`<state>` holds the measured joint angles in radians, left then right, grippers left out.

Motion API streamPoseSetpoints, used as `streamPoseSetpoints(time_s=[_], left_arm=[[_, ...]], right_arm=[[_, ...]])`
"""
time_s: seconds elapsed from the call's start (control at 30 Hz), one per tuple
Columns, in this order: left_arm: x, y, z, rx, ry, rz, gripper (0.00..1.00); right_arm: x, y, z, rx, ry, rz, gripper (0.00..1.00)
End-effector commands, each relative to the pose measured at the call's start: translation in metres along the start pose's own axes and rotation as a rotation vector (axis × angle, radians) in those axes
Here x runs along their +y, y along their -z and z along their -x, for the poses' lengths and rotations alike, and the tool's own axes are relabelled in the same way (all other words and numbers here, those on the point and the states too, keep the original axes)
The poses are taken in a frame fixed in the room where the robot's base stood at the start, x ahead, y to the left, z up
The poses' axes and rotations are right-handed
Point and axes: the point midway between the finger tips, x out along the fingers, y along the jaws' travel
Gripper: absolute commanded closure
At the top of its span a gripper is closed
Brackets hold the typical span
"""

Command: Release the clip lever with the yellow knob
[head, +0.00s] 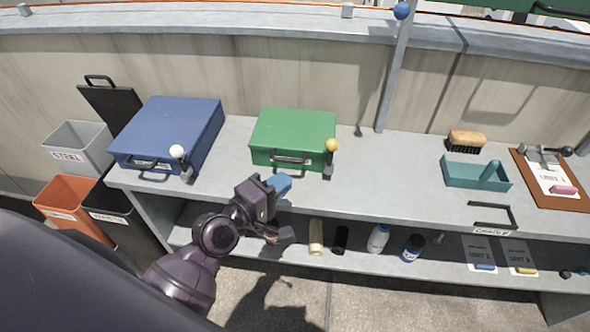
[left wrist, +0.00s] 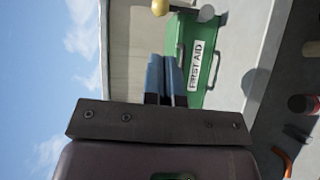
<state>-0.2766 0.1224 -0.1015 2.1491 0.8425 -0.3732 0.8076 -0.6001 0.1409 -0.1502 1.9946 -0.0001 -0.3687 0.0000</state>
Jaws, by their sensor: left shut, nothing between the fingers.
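The clip lever with the yellow knob (head: 332,145) stands upright at the front right corner of the green box (head: 295,127). In the left wrist view the yellow knob (left wrist: 160,7) shows at the top edge, beside the green box (left wrist: 207,62) with its FIRST AID label. My left gripper (head: 283,184) is in front of the green box, left of and nearer than the lever. Its blue fingers (left wrist: 166,75) are shut together with nothing between them, apart from the knob. My right gripper is not in view.
A blue box (head: 175,128) with a white-knobbed lever (head: 178,153) stands to the left. A teal tray (head: 476,174), a brush (head: 467,139) and a clipboard (head: 552,180) are at the right. The shelf top between the green box and tray is clear. Bottles stand on the lower shelf.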

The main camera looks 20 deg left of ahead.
Motion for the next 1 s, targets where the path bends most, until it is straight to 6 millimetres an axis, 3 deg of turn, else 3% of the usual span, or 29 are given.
streamPoseSetpoints(time_s=[0.6, 0.8, 1.0], left_arm=[[0.001, 0.000, -0.103, 0.000, -0.001, 0.000, 1.00], [0.000, -0.001, -0.122, 0.000, 0.000, 0.001, 1.00], [0.000, 0.000, -0.128, 0.000, 0.000, 0.000, 1.00]], right_arm=[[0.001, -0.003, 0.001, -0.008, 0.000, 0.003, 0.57], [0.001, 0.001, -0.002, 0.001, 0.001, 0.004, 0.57], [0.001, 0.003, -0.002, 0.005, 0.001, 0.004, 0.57]])
